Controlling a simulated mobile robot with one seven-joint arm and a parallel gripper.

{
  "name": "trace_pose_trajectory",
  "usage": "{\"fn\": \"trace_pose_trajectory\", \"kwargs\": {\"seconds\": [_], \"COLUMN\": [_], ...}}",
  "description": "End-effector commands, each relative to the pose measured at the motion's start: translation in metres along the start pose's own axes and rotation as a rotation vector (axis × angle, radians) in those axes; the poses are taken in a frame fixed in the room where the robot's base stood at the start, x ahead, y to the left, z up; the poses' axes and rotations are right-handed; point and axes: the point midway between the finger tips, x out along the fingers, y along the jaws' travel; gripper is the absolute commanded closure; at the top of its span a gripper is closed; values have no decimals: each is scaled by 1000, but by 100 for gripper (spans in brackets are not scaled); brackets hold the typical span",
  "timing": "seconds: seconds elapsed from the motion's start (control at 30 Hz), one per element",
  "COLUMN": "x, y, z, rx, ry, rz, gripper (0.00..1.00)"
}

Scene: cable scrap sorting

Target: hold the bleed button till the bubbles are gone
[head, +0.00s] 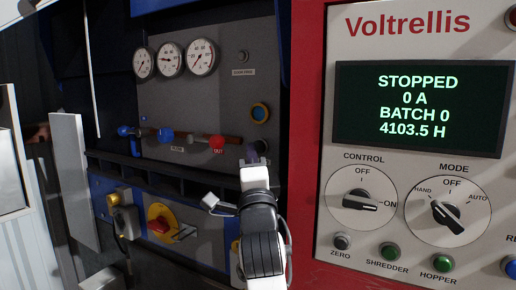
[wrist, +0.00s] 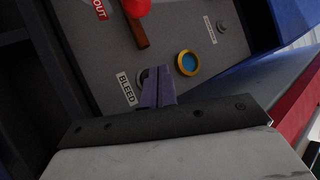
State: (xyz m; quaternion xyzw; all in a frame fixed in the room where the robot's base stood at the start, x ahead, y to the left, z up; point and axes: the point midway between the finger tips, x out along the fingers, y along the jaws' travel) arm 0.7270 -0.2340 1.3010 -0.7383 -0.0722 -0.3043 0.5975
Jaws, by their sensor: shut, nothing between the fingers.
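My gripper (head: 253,154) is shut and empty, its fingertips at the grey panel just below the sight glass. In the wrist view the purple-grey fingers (wrist: 158,88) are together beside the BLEED label (wrist: 126,88). The bleed button (wrist: 143,76) is mostly hidden behind the fingers; a bit of grey rim shows. I cannot tell whether the fingertips touch it or press it in. The round sight glass (head: 260,113) has a yellow ring and a blue centre, also in the wrist view (wrist: 188,63). No bubbles can be made out at this size.
A red-handled valve (head: 217,142) marked OUT sits just left of my gripper, with a blue one (head: 165,135) farther left. Three gauges (head: 171,59) are above. A red-framed control cabinet (head: 307,120) stands close on the right, its display reading STOPPED. A yellow-red rotary switch (head: 160,222) is lower left.

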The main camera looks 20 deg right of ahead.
Motion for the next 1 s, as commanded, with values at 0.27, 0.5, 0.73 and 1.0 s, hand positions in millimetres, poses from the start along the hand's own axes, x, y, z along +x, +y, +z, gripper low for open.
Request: {"fn": "trace_pose_trajectory", "kwargs": {"seconds": [0.27,0.5,0.73,1.0], "x": [-15,-31,-35,-35], "y": [-12,-23,-26,-26], "z": [12,23,26,26], "rx": [1,0,0,0], "ry": [-2,-1,0,0], "rz": [-3,-1,-1,-1], "gripper": [100,100,100,100]}}
